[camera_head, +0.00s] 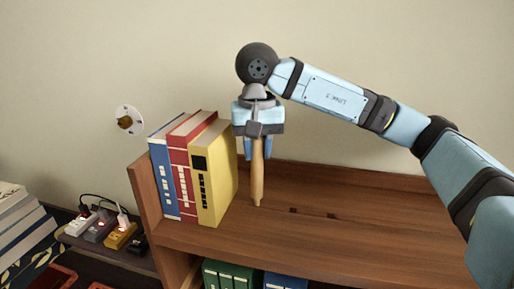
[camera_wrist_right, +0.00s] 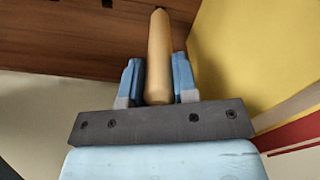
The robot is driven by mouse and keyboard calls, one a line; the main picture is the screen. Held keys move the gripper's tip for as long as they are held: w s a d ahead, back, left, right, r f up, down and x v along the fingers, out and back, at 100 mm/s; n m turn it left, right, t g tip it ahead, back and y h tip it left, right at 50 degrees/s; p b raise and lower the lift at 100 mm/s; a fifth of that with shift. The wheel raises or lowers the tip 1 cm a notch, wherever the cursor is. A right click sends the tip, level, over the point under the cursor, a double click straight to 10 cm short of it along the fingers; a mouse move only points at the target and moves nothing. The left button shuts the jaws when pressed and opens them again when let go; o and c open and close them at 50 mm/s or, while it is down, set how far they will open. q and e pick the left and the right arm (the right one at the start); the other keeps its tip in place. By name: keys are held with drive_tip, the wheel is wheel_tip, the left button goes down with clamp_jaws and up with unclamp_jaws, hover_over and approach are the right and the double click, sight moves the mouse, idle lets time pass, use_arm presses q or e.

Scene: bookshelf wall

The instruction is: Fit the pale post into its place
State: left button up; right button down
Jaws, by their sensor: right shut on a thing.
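The pale post (camera_head: 257,182) is a slim, light wooden rod with a narrower lower end. My right gripper (camera_head: 257,150) is shut on its upper part and holds it upright over the brown shelf top (camera_head: 345,245), close to the yellow book. I cannot tell whether its lower end touches the board. Two small dark openings, a nearer one (camera_head: 292,210) and a farther one (camera_head: 331,216), lie to the right of the post's foot. The right wrist view shows the post (camera_wrist_right: 158,55) between both fingers, with a dark opening (camera_wrist_right: 107,3) beside its tip. My left gripper is not in view.
A blue book (camera_head: 163,170), a red book (camera_head: 183,170) and a yellow book (camera_head: 218,175) stand just left of the gripper. A power strip (camera_head: 100,230) with plugs lies lower left. Green binders (camera_head: 228,275) sit below. The shelf top is clear to the right.

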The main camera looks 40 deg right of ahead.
drive_tip(key=shift+f+b, duration=0.95)
drive_tip(key=shift+b, duration=0.1)
idle(1.7)
drive_tip(key=shift+f, duration=0.2)
drive_tip(key=shift+f+b, duration=0.35)
drive_tip(key=shift+b, duration=0.25)
drive_tip(key=c, duration=0.8)
unclamp_jaws()
